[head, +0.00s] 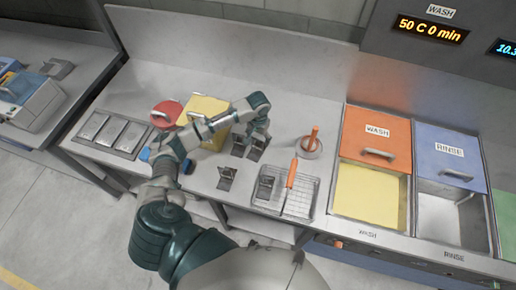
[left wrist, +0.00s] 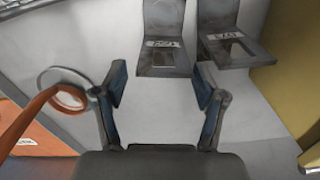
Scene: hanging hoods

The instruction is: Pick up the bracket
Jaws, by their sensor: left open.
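Dark grey metal L-shaped brackets stand on the steel bench. Two are side by side under my left gripper (head: 257,134): one bracket (head: 258,147) and another to its left (head: 238,149). A third bracket (head: 227,176) stands nearer the front, apart from the gripper. In the left wrist view two labelled brackets show, one nearly straight ahead (left wrist: 165,60) and one to the right (left wrist: 226,50). The open fingers of my left gripper (left wrist: 160,88) are empty and short of the nearer bracket. My right gripper is out of view.
A wire basket (head: 298,196) with an orange handle holds another bracket-like part (head: 265,187). A round ring with an orange handle (head: 310,145) lies to the right. A yellow box (head: 205,108) and a red round lid (head: 166,113) are behind my arm. Wash (head: 376,142) and rinse (head: 449,155) hoods stand right.

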